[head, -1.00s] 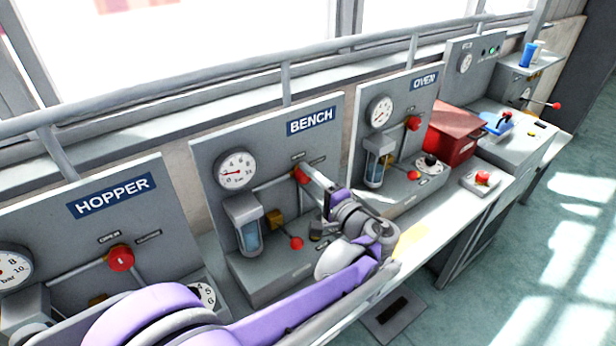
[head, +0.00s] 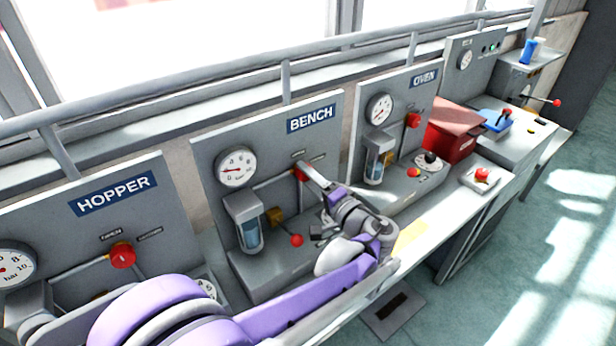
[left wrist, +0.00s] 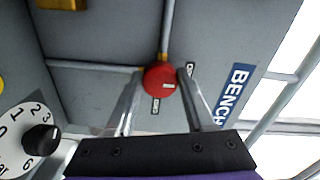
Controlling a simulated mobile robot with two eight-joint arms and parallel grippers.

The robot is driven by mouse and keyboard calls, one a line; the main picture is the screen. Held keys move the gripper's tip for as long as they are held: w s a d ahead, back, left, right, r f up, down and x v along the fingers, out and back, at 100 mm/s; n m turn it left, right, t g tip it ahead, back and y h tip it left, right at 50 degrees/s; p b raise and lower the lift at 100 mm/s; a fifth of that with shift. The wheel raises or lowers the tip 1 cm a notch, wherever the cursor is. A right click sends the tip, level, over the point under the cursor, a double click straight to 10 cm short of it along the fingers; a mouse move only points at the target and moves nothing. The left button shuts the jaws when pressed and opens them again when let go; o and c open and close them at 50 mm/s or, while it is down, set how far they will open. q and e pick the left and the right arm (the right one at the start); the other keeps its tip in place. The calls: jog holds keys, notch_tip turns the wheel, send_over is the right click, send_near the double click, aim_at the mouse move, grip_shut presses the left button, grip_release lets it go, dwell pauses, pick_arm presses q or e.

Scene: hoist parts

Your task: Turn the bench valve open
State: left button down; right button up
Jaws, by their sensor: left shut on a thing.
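The bench valve is a red round knob (head: 299,174) on the grey panel under the BENCH sign (head: 311,119). In the left wrist view the knob (left wrist: 160,80) shows a short white mark on its face, and pipes run from it. My left gripper (head: 304,171) reaches it from the front right. In the left wrist view its two fingers (left wrist: 161,76) stand on either side of the knob, shut on it. In the head view the fingers hide part of the knob. My right gripper is not in view.
A gauge (head: 235,167), a glass filter bowl (head: 250,232) and a small red knob (head: 296,240) sit on the bench panel near my arm. The HOPPER panel (head: 150,240) is at left, the OVEN panel (head: 345,120) at right. A rail (head: 200,92) runs above.

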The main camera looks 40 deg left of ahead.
pick_arm(q)
jog(key=shift+c, duration=1.3)
grip_release()
jog(key=shift+d, duration=0.15)
jog(key=v, duration=1)
jog(key=shift+s+d+b, duration=0.15)
jog(key=shift+d+b, duration=0.15)
